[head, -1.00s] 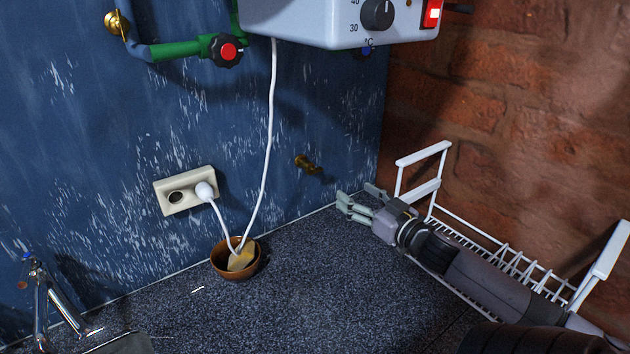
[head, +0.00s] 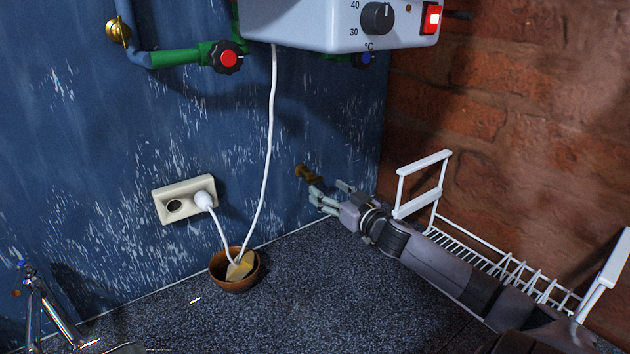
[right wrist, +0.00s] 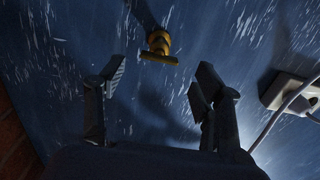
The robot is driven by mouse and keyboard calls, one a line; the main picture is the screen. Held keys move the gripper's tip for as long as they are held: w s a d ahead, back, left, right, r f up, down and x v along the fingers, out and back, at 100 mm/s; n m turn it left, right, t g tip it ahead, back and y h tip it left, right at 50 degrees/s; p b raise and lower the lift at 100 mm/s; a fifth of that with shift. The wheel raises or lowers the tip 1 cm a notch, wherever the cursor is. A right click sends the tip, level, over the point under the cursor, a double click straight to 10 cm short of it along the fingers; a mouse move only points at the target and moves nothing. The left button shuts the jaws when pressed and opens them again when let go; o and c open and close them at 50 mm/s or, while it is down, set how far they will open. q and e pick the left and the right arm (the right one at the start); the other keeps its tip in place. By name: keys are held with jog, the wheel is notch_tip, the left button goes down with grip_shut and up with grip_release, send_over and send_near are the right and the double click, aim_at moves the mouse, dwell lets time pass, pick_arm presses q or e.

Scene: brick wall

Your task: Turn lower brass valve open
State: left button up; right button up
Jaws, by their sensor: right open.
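The lower brass valve (head: 307,174) sits on the blue wall, above the speckled worktop and right of the white cable. It shows in the right wrist view (right wrist: 159,47) at the top centre, with a flat bar-like handle facing me. My right gripper (head: 328,191) is open and empty, just below and to the right of the valve in the head view. In the right wrist view its two fingers (right wrist: 159,76) are spread wide, with the valve just beyond the gap between them. I see no contact with the valve. My left gripper is not in view.
A white wire rack (head: 440,205) stands beside my right arm, near the brick wall. A heater box (head: 320,25) is above. The middle worktop is clear.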

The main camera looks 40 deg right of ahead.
aim_at(315, 179)
jog(key=shift+w+d+p, duration=0.2)
jog(key=shift+w+p, duration=0.05)
jog(key=shift+w, duration=1.45)
jog(key=shift+w+d+p, duration=0.2)
jog(key=shift+w, duration=1.45)
jog(key=shift+c, duration=0.6)
jog(key=c, duration=1)
